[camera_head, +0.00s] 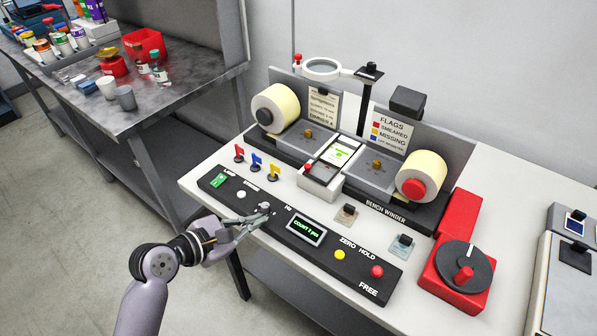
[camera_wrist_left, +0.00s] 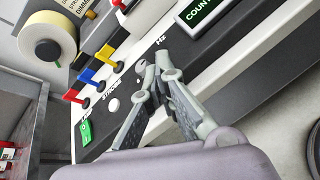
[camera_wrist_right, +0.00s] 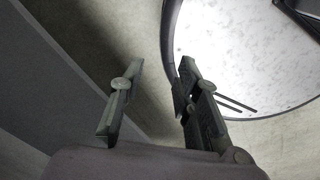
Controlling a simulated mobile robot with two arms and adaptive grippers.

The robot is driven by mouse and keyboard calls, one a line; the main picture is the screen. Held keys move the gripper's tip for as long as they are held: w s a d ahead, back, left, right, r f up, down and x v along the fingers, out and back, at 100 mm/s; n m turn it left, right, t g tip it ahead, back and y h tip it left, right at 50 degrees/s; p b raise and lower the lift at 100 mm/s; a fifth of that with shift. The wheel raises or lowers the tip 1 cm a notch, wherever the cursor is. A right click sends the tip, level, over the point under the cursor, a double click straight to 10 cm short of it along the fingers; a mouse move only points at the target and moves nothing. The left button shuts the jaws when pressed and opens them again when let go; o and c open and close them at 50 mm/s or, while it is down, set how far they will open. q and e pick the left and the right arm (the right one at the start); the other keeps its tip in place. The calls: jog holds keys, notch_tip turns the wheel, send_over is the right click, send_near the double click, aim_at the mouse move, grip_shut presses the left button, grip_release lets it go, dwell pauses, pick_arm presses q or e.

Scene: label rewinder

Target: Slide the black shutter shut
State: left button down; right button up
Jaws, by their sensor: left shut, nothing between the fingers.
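I cannot single out the black shutter for certain. The lit label window (camera_head: 338,153) in the middle of the bench winder is uncovered, with dark edges around it. My left gripper (camera_head: 262,212) is shut and empty, at the small knob of the black control panel (camera_head: 218,193), left of the green count display (camera_head: 306,229). In the left wrist view its fingertips (camera_wrist_left: 160,75) are close to that knob (camera_wrist_left: 141,66); I cannot tell whether they touch. My right gripper (camera_wrist_right: 155,85) shows only in its own wrist view, open and empty, away from the winder.
Two label rolls (camera_head: 275,108) (camera_head: 424,175) flank the window, with a magnifier (camera_head: 322,68) above. Red, blue and yellow flags (camera_head: 256,163) stand left of it. A red crank unit (camera_head: 462,275) is at the right. A grey box (camera_head: 578,285) stands beyond it.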

aim_at(307, 168)
pick_arm(q)
jog(key=w+r+n, duration=0.1)
jog(key=r, duration=0.1)
jog(key=w+r+n+t+h, duration=0.1)
jog(key=n, duration=0.1)
jog(key=w+r+n, duration=0.1)
jog(key=r+n, duration=0.1)
jog(key=shift+d+r+h, duration=0.3)
jog(key=shift+d, duration=0.05)
jog(key=shift+w+d, duration=0.2)
jog(key=shift+w, duration=0.05)
jog(key=x, duration=0.6)
jog(key=p+x, duration=0.1)
jog(key=x, duration=0.5)
jog(key=shift+w+r, duration=0.2)
jog(key=shift+w+d+f, duration=0.15)
jog(key=shift+w+d, duration=0.25)
jog(key=shift+d, duration=0.05)
pick_arm(e)
jog(key=shift+w+a+r, duration=0.15)
jog(key=shift+r, duration=0.25)
jog(key=shift+w+a+r, duration=0.1)
jog(key=shift+w+r, duration=0.05)
jog(key=shift+r, duration=0.2)
pick_arm(q)
jog(key=shift+p, duration=0.3)
